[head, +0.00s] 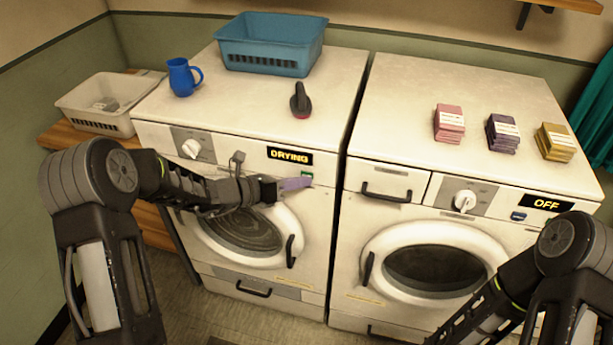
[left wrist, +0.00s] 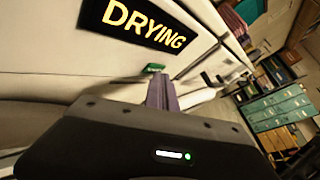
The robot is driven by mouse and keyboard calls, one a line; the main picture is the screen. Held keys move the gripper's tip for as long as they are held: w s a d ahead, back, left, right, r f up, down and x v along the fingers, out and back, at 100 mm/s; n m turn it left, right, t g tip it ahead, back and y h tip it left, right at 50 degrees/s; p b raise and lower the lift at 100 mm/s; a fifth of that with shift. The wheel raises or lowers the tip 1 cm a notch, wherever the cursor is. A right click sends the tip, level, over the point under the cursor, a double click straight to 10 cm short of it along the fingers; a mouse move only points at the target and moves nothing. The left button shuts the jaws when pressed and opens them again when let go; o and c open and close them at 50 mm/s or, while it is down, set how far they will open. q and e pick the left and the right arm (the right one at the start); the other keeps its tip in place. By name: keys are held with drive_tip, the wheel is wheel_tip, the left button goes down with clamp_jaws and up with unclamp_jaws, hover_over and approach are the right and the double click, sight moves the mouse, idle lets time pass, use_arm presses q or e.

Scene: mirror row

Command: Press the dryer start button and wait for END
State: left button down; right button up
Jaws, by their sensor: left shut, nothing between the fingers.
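The dryer (head: 225,150) is the left machine. Its display (head: 290,156) reads DRYING in yellow; the same word fills the display in the left wrist view (left wrist: 145,24). A small green start button (head: 307,175) sits below the display; it also shows in the left wrist view (left wrist: 153,67). My left gripper (head: 297,184) is shut and empty, its purple-grey fingertips just beside and below the button. I cannot tell if they touch the panel. In the left wrist view, the shut fingers (left wrist: 161,94) point toward the panel near the button. My right gripper is out of view.
The right machine (head: 450,110) reads OFF. On top stand a blue basket (head: 270,60), a blue mug (head: 183,77), a dark-and-red brush-like item (head: 300,101), and pink (head: 449,123), purple (head: 502,133) and yellow (head: 555,142) stacks. A white basket (head: 100,123) stands at left.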

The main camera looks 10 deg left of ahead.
use_arm(q)
drive_tip(key=shift+s, duration=0.8)
drive_tip(key=s, duration=0.5)
drive_tip(key=shift+a, duration=0.2)
idle(0.3)
idle(0.7)
